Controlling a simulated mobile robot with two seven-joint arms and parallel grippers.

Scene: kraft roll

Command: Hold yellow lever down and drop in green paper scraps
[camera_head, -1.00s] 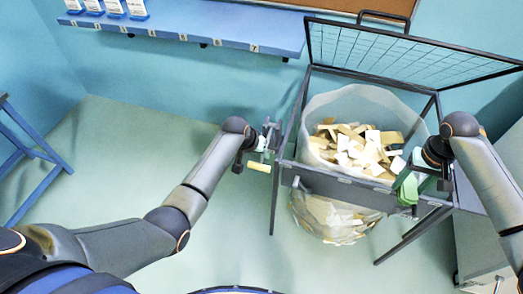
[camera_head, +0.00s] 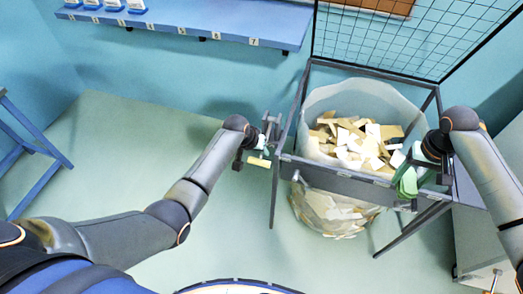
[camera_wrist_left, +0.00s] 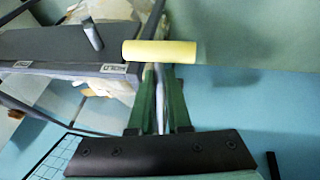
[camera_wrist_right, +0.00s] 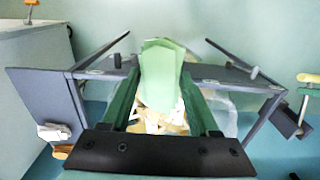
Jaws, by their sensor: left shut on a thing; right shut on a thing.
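The yellow lever (camera_head: 259,162) sticks out at the left side of a grey-framed bin stand. It also shows as a yellow bar in the left wrist view (camera_wrist_left: 160,51). My left gripper (camera_head: 268,135) is shut on the lever's arm just beside the yellow bar. My right gripper (camera_head: 420,170) is at the stand's front right corner, shut on the green paper scraps (camera_wrist_right: 161,82). The scraps also show in the head view (camera_head: 408,181), at the bag's right edge. The clear bag (camera_head: 318,103) hangs in the frame, holding many cream and white scraps (camera_head: 355,142).
The wire mesh lid (camera_head: 410,35) stands raised behind the bag. A blue shelf (camera_head: 200,25) with numbered places and several white-blue items runs along the back wall. A grey cabinet (camera_head: 480,235) is at the right. A blue trestle (camera_head: 35,150) stands at the left. The middle floor is clear.

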